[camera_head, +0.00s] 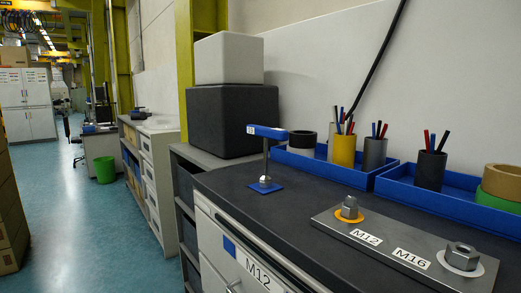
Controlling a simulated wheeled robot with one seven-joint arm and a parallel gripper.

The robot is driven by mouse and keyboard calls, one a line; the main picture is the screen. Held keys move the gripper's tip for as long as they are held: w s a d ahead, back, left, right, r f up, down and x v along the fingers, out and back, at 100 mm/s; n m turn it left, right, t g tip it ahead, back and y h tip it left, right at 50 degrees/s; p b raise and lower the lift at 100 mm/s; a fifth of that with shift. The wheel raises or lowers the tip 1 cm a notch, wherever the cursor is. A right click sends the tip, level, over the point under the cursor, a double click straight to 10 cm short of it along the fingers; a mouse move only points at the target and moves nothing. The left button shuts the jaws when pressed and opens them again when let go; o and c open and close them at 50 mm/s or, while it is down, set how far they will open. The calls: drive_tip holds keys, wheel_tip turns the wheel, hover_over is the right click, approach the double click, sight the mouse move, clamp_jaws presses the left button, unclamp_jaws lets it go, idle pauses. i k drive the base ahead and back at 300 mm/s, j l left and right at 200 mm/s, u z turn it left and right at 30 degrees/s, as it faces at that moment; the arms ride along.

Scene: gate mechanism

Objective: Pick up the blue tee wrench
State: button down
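The blue tee wrench (267,132) stands upright on the dark countertop. It has a blue crossbar handle on top with a small white label at its left end, and a grey metal shaft below. Its lower end rests on a small blue square pad (265,188) near the counter's left front part. My gripper is not in this view.
A metal plate (395,245) with M12 and M16 labels and two bolts lies right of the wrench. Blue trays (325,168) with pen cups and tape rolls stand behind. Dark and white boxes (229,60) stand at the left. A drawer cabinet (235,262) is below; the aisle floor (90,210) is open.

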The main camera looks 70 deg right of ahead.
sight(281, 135)
drive_tip(key=z, duration=2.8)
drive_tip(key=i+j+u, duration=0.65)
drive_tip(key=k+j, duration=0.05)
drive_tip(key=k, duration=0.05)
